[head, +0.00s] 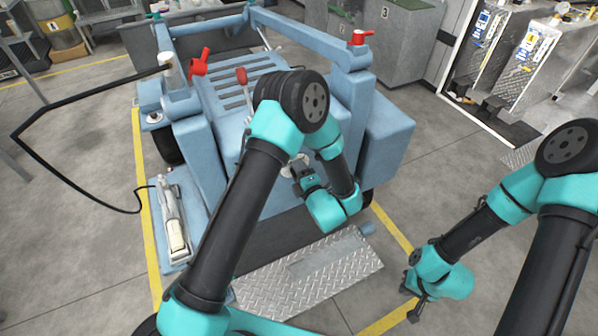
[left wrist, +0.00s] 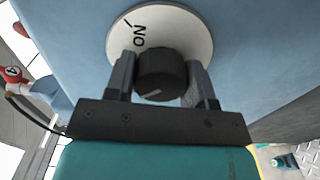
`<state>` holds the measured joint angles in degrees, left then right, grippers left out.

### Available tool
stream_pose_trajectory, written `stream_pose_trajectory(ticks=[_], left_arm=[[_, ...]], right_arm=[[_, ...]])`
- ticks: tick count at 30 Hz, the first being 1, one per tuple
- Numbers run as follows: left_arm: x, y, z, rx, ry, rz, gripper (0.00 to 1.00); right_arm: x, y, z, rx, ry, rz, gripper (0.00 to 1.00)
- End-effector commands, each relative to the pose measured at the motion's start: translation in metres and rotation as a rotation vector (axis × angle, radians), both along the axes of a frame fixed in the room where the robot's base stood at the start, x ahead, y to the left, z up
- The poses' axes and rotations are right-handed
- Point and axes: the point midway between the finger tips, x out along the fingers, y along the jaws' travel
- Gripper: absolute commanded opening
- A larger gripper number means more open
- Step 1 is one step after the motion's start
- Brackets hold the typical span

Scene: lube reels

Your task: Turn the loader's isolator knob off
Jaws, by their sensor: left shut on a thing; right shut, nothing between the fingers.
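The loader (head: 225,120) is a blue machine in the middle of the head view. In the left wrist view its isolator knob (left wrist: 160,72) is a black round knob on a white disc (left wrist: 190,30) marked "ON". A pale line shows on the knob's near face. My left gripper (left wrist: 162,80) has one finger on each side of the knob and is shut on it. In the head view my left gripper (head: 301,172) is at the loader's front panel, and the arm hides most of the knob. My right gripper (head: 411,297) is shut and empty, low over the floor at the right.
Red levers (head: 199,63) and a red-topped post (head: 358,38) stand up on the loader. A metal tread plate (head: 310,270) juts out below the panel. A black hose (head: 75,100) loops at the left. Grey floor (head: 450,150) is clear at the right.

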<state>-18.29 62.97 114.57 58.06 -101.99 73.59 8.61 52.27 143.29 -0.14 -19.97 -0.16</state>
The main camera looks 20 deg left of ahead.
Motion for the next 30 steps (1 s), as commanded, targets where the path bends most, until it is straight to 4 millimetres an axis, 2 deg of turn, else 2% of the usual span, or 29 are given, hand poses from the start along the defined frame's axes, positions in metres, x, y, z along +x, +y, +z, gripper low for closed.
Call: stream_pose_trajectory(ticks=[3, 4, 12, 23, 30], left_arm=[[0.000, 0.000, -0.001, -0.001, 0.001, 0.000, 0.26], [0.000, 0.000, -0.001, -0.001, 0.001, 0.000, 0.50], [0.000, 0.000, 0.000, 0.000, 0.001, 0.000, 0.75], [-0.004, -0.004, 0.000, 0.000, 0.001, 0.000, 0.75], [-0.025, -0.024, 0.000, 0.001, 0.002, -0.004, 0.75]], right_arm=[[0.000, 0.000, 0.000, 0.000, 0.000, 0.000, 0.00], [0.000, 0.000, 0.000, 0.000, 0.000, 0.000, 0.00], [0.000, 0.000, 0.000, 0.000, 0.000, 0.000, 0.00], [0.000, 0.000, 0.000, 0.000, 0.000, 0.000, 0.00], [0.000, 0.000, 0.000, 0.000, 0.000, 0.000, 0.00]])
